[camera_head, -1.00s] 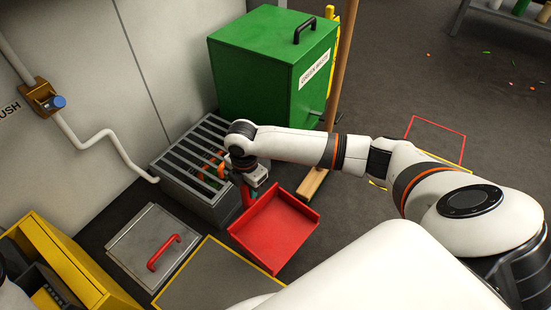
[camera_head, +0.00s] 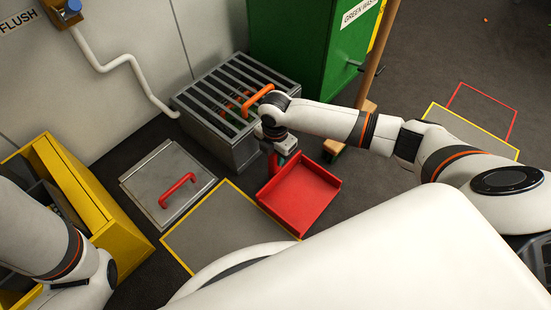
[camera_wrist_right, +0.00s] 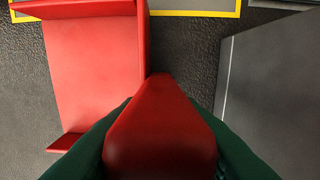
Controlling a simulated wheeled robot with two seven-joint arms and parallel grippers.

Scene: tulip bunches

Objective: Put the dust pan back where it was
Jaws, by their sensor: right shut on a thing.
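The red dust pan (camera_head: 300,192) is held low over the dark floor, in front of the drain grate's right end, with its open tray toward me. My right gripper (camera_head: 277,158) is shut on its handle. In the right wrist view the red handle (camera_wrist_right: 160,135) sits between the dark green fingers, and the pan's tray (camera_wrist_right: 95,70) shows at upper left. I cannot tell whether the pan touches the floor. A red outline (camera_head: 452,98) and a yellow outline (camera_head: 430,112) are marked on the floor at right. My left arm shows at lower left, its gripper out of view.
A barred grey grate box (camera_head: 187,106) with an orange handle stands behind the pan. A metal hatch (camera_head: 140,184) with a red handle and a yellow-framed grey mat (camera_head: 215,232) lie left of it. The green bin (camera_head: 300,55) and a wooden pole (camera_head: 380,55) stand behind my right arm.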

